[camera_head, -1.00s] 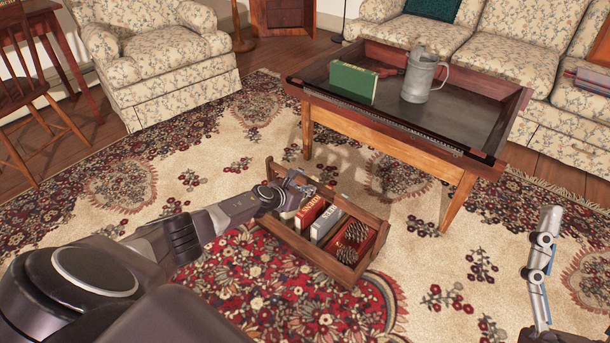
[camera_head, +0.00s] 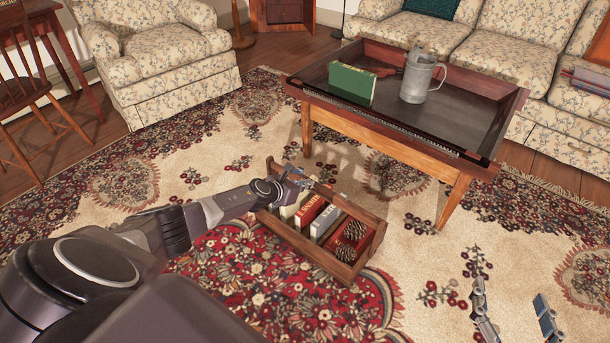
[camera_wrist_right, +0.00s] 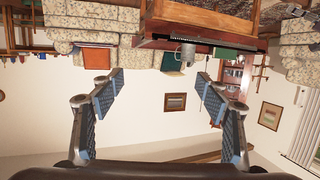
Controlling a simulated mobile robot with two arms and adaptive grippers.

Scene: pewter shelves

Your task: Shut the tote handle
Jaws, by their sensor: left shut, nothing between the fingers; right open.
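The wooden tote (camera_head: 312,252) stands on the rug in the head view, with books and pine cones inside. A wooden bar (camera_head: 366,212) runs along its far upper side; I take it as the handle, but my gripper and arm partly cover that area. My left gripper (camera_head: 298,178) is shut and empty at the tote's far left end, close to the bar; whether it touches is unclear. My right gripper (camera_head: 515,314) is open and empty at the lower right, well apart from the tote. Its two fingers also show in the right wrist view (camera_wrist_right: 160,90).
A low wooden table (camera_head: 385,125) stands behind the tote, holding a green book (camera_head: 352,83) and a metal tankard (camera_head: 418,78). A patterned armchair (camera_head: 165,60) and sofa (camera_head: 530,40) stand farther back.

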